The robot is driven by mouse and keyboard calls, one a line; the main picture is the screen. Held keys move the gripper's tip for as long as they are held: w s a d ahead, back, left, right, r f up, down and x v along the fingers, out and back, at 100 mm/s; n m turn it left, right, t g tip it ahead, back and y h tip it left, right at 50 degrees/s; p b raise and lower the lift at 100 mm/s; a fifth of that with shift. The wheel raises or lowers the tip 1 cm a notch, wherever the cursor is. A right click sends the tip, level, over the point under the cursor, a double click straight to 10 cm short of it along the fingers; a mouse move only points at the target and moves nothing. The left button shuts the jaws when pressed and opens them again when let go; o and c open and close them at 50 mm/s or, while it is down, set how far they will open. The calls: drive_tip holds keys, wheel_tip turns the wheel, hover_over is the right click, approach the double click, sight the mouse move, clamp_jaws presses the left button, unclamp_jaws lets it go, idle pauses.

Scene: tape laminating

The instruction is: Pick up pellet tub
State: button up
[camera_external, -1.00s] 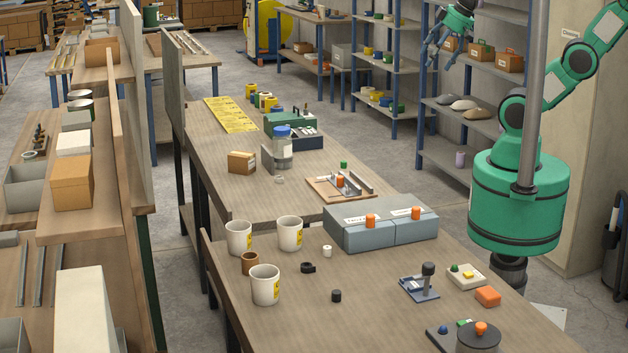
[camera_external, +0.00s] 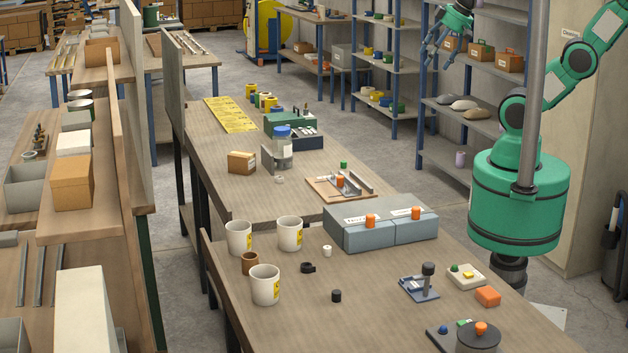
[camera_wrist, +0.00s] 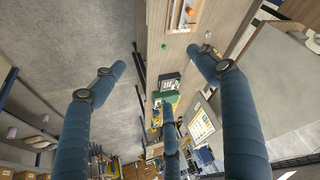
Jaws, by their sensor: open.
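A clear tub with a blue lid (camera_external: 282,148) stands upright on the far workbench (camera_external: 225,185). It looks like the pellet tub, though its contents are too small to make out. My gripper (camera_external: 437,50) is high at the upper right in the external view, in front of the shelves and well apart from the tub. Its dark blue fingers are spread and empty. In the wrist view my gripper (camera_wrist: 160,75) shows three separated fingers with nothing between them, above the floor and bench edge. I cannot pick out the tub in the wrist view.
A cardboard box (camera_external: 241,162), a green case (camera_external: 289,124) and a wooden fixture (camera_external: 325,190) are near the tub. The near bench holds white cups (camera_external: 265,285) and a grey box (camera_external: 380,224). Metal shelves (camera_external: 462,105) stand behind my arm.

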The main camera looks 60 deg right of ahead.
drive_tip(key=w+a+f+m+g+y+p, duration=0.1)
drive_tip(key=w+a+m+g, duration=0.1)
drive_tip(key=w+a, duration=0.95)
drive_tip(key=w+a+f+m+g+y+p, duration=0.1)
drive_tip(key=w+a+f+m+g, duration=0.1)
drive_tip(key=w+a, duration=1)
drive_tip(key=m+g+h+p, duration=0.1)
drive_tip(key=m+g, duration=0.2)
hover_over(290, 234)
drive_tip(key=w+d, duration=0.3)
drive_tip(key=d, duration=0.1)
wheel_tip(290, 234, down, 25)
drive_tip(key=shift+d+r, duration=0.1)
drive_tip(key=shift+r, duration=0.05)
drive_tip(key=shift+s+a+f+b, duration=0.1)
drive_tip(key=shift+s+f, duration=0.05)
drive_tip(key=shift+f, duration=1.25)
drive_tip(key=shift+s+a+f+b, duration=0.1)
drive_tip(key=shift+s+a+f, duration=0.05)
drive_tip(key=shift+f, duration=1.3)
drive_tip(key=shift+s+a+f+b, duration=0.1)
drive_tip(key=shift+s+f, duration=0.05)
drive_tip(key=shift+f, duration=1.25)
